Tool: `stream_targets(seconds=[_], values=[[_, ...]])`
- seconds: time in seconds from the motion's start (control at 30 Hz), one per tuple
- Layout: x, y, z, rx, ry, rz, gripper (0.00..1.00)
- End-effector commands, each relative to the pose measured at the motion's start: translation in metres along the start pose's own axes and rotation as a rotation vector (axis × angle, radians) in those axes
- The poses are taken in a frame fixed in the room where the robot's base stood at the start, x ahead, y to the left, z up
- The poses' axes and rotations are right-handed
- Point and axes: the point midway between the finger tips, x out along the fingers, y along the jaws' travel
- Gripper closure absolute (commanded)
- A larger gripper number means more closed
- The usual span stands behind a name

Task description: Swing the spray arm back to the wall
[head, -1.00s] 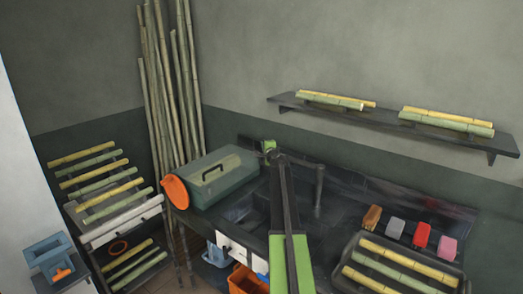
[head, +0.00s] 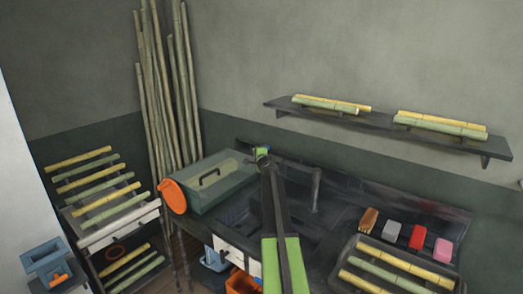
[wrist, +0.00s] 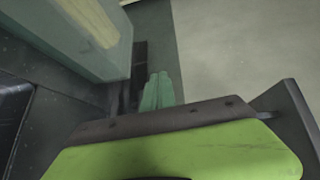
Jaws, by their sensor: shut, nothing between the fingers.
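My gripper (head: 262,151) is at the far end of my outstretched arm, close to the back wall and just right of the green toolbox. In the wrist view its two pale green fingers (wrist: 160,90) lie together, shut and empty, in front of the wall. A dark upright post (head: 316,190) with a short bent top stands at the back of the sink, right of my arm and apart from my gripper. It may be the spray arm; I cannot tell for sure. A dark strip (wrist: 139,62) shows beside the fingers, unclear. My arm hides part of the sink.
The toolbox (head: 215,181) stands left of the gripper, near it, and shows large in the wrist view (wrist: 75,35). A cane tray (head: 345,284) and several coloured blocks (head: 418,236) are at right. A shelf (head: 385,126) juts from the wall above. Tall canes (head: 165,90) lean behind the toolbox.

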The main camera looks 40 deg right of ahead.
Motion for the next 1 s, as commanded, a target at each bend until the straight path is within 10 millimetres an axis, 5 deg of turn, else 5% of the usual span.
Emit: stream_targets(seconds=[0.1,0.3,0.8,0.87,1.0], values=[[-0.029,-0.002,0.025,-0.002,-0.002,0.0,1.0],[-0.054,-0.003,0.05,-0.002,-0.002,0.0,1.0],[-0.059,-0.003,0.062,-0.001,-0.007,0.0,1.0],[-0.057,-0.003,0.08,-0.004,-0.026,0.0,1.0],[-0.055,-0.003,0.177,-0.016,-0.125,0.0,1.0]])
